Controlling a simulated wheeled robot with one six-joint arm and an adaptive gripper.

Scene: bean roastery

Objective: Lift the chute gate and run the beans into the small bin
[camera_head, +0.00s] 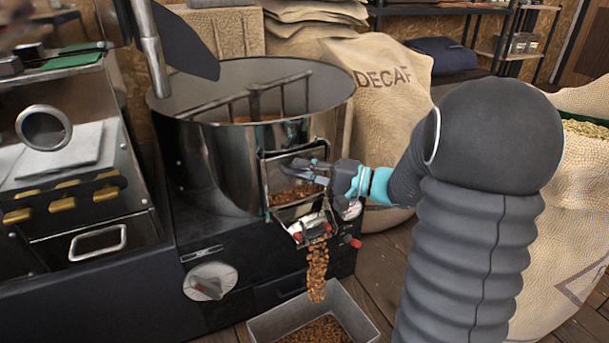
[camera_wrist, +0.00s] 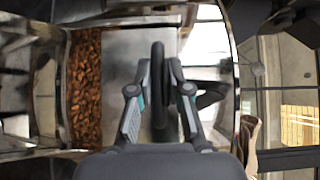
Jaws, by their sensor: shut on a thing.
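The chute gate (camera_head: 283,184) is a metal plate in a frame on the front of the round steel drum (camera_head: 225,165). My gripper (camera_head: 318,170) comes in from the right and is shut on the gate's dark handle. In the wrist view the handle (camera_wrist: 158,85) stands between my two fingers. Beans (camera_wrist: 84,85) show in the opening beside the plate. The gate is raised, and a stream of brown beans (camera_head: 317,272) falls from the chute lip (camera_head: 310,228) into the small grey bin (camera_head: 258,326). Beans (camera_head: 318,332) cover the bin's visible floor.
A DECAF sack (camera_head: 385,95) stands behind my arm, and another open sack (camera_head: 570,210) is at the right. Red-tipped clamps (camera_head: 351,241) stick out beside the chute. A dial (camera_head: 210,282) is on the machine front. Wooden floor (camera_head: 385,260) is clear right of the bin.

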